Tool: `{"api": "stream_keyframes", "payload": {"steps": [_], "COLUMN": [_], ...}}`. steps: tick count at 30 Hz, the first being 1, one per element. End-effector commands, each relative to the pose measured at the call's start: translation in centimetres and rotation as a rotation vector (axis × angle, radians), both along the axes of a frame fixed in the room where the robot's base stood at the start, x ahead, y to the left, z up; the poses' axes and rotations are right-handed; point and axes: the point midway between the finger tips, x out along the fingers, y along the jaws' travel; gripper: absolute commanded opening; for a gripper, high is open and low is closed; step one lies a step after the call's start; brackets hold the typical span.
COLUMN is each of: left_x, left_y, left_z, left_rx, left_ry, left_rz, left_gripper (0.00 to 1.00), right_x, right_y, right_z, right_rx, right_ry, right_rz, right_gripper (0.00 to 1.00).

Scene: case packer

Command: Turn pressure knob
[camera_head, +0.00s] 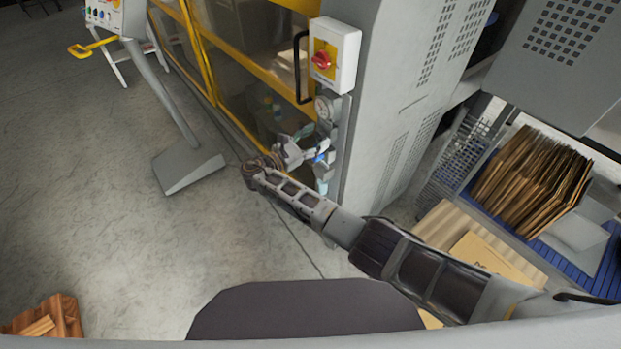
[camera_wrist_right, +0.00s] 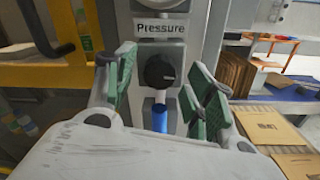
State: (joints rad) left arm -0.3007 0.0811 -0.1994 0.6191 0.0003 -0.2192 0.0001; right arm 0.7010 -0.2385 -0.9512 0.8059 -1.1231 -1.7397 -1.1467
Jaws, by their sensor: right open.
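The black pressure knob (camera_wrist_right: 160,71) sits on a grey unit under a "Pressure" label (camera_wrist_right: 162,27) in the right wrist view. My right gripper (camera_wrist_right: 163,100) is open, with one green-padded finger left of the knob and the other to its right. The fingers look apart from the knob. In the head view my right gripper (camera_head: 312,154) is at the machine's corner post, just below the round gauge (camera_head: 325,107); the knob is hard to make out there. A blue part (camera_wrist_right: 160,118) shows below the knob. My left gripper is not in view.
A red rotary switch (camera_head: 322,60) on a white and yellow box is above the gauge. A black handle (camera_head: 302,68) and yellow-framed doors (camera_head: 250,62) are to the left. Flat cardboard (camera_head: 530,180) stands at right. The floor at left is mostly clear.

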Motion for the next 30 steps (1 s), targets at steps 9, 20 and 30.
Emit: {"api": "stream_keyframes", "payload": {"steps": [9, 20, 30], "left_x": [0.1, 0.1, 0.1], "left_y": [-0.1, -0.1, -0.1], "left_z": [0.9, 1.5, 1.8], "left_rx": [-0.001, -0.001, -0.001], "left_ry": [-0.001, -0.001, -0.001], "left_rz": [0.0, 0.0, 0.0], "left_gripper": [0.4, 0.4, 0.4], "right_x": [0.0, 0.0, 0.0], "right_y": [0.0, 0.0, 0.0], "right_z": [0.2, 0.1, 0.1], "right_rx": [-0.075, -0.161, -0.209], "right_ry": [0.1, 0.221, 0.286], "right_rz": [0.0, 0.0, 0.001], "right_gripper": [0.54, 0.54, 0.54]}}
